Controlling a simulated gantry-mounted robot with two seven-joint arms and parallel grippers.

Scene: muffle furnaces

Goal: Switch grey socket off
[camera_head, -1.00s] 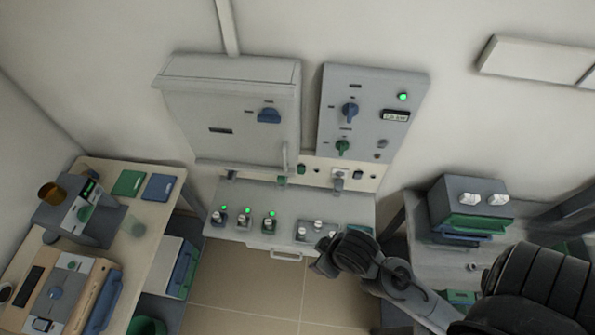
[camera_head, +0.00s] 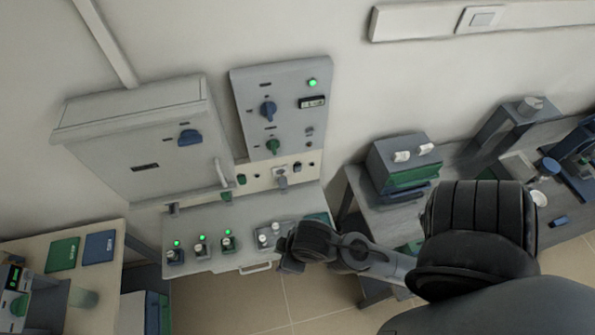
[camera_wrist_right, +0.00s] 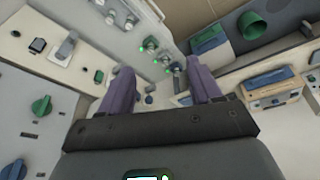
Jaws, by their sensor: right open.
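A pale strip (camera_head: 262,179) below the upright control panel carries a grey socket (camera_head: 281,175) with a grey plug or lever at its middle. The same grey socket shows at upper left in the right wrist view (camera_wrist_right: 66,47), beside a small black switch (camera_wrist_right: 38,45). Whether the grey one is on or off cannot be told. My right gripper (camera_head: 290,264) is at the front right of the low sloped console, below and apart from the strip. In the wrist view its two fingers (camera_wrist_right: 162,92) are spread with nothing held between them. My left gripper is out of view.
The control panel (camera_head: 288,92) has a blue knob (camera_head: 268,110), a green knob (camera_head: 273,147) and a lit green lamp (camera_head: 312,82). A grey cabinet (camera_head: 145,150) stands left. The console (camera_head: 210,262) bears several switches with green lights. A right-hand bench (camera_head: 372,200) holds boxes.

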